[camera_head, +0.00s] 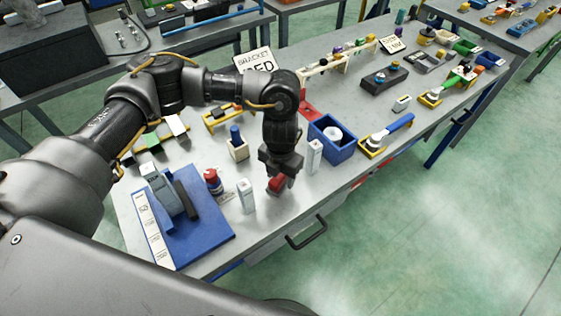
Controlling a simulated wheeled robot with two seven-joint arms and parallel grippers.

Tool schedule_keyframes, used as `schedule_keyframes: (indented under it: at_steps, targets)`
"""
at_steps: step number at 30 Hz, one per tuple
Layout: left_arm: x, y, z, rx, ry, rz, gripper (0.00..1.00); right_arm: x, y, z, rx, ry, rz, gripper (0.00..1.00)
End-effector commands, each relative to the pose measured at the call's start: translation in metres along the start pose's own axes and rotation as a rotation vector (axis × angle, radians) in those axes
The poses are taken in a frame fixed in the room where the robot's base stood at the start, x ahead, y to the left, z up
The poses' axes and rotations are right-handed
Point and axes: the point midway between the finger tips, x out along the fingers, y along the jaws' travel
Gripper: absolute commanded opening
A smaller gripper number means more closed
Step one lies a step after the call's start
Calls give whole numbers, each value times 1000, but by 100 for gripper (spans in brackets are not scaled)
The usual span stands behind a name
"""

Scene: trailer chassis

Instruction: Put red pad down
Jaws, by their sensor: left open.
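My left gripper (280,183) points down over the front part of the grey workbench (305,196), its arm coming in from the left. It is open. A small red pad (277,183) shows at its fingertips, partly hidden by the fingers. The pad is at or close to the bench top; I cannot tell whether the fingers still touch it. My right gripper is not in view.
A white upright box (246,196) stands left of the gripper and another (314,156) right of it. A blue bin (332,138), a red bottle (212,181) and a blue board (200,236) are nearby. Bare bench lies in front of the gripper.

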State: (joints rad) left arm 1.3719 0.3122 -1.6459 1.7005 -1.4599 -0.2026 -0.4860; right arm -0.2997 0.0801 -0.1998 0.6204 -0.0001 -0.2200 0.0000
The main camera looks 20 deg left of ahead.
Motion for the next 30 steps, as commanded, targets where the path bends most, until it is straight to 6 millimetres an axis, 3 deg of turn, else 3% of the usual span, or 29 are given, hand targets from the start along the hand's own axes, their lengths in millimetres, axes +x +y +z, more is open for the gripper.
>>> schedule_keyframes:
  at_steps: [9,15,21,30]
  targets:
    - [-66,1,1,2,-6,3,51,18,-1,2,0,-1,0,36]
    - [-95,0,1,0,-3,2,51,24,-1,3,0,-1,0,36]
    - [-106,0,0,0,0,1,51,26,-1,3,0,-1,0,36]
    - [-107,0,0,0,1,1,51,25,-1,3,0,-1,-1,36]
